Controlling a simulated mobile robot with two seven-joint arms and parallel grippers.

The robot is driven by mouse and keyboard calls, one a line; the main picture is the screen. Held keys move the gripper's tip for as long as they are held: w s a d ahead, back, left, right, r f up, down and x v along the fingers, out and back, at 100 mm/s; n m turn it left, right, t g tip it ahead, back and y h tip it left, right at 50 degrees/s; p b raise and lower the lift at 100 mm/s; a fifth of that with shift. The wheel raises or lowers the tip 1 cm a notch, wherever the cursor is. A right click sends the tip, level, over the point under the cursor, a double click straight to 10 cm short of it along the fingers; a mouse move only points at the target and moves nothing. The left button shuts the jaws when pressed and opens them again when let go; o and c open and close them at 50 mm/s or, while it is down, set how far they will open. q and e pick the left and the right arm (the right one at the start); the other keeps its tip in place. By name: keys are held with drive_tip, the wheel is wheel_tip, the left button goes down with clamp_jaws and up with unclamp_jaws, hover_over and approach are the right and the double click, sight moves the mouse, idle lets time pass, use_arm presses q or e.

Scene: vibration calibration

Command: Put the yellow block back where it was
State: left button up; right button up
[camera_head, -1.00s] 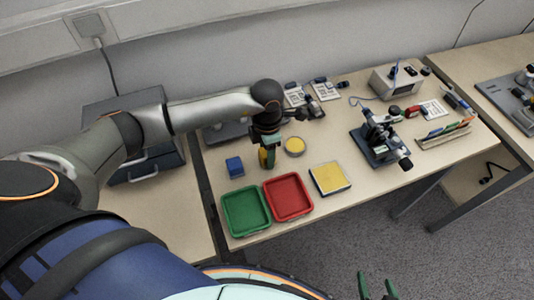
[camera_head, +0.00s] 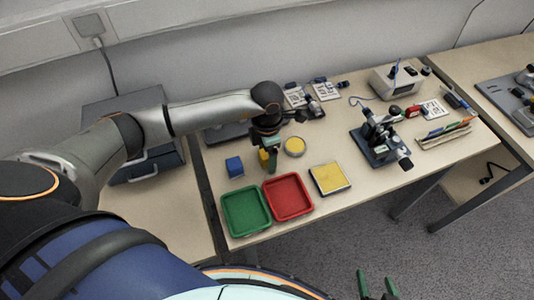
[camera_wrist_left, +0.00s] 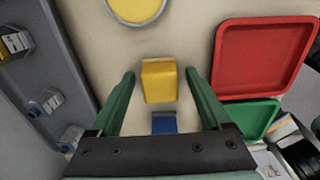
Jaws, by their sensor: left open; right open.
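The yellow block (camera_head: 263,156) is partly hidden by my left gripper (camera_head: 268,162) in the head view. In the left wrist view, the yellow block (camera_wrist_left: 158,80) appears between the two green fingers of my left gripper (camera_wrist_left: 160,74), with a gap on each side. That gripper is open. The blue block (camera_head: 235,167) stands on the table to the left of it. The blue block also shows below the yellow one in the left wrist view (camera_wrist_left: 164,122). My right gripper (camera_head: 378,286) is open and empty at the bottom, over the floor.
A green tray (camera_head: 226,194) and a red tray (camera_head: 268,202) lie at the table's front. A round yellow item (camera_head: 294,146) is behind them, and a square yellow-topped pad (camera_head: 330,178) is to their right. A microscope (camera_head: 378,140) stands further right.

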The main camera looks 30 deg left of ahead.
use_arm(q)
wheel_tip(320, 180, up, 12)
drive_tip(key=shift+r, duration=0.15)
idle(0.5)
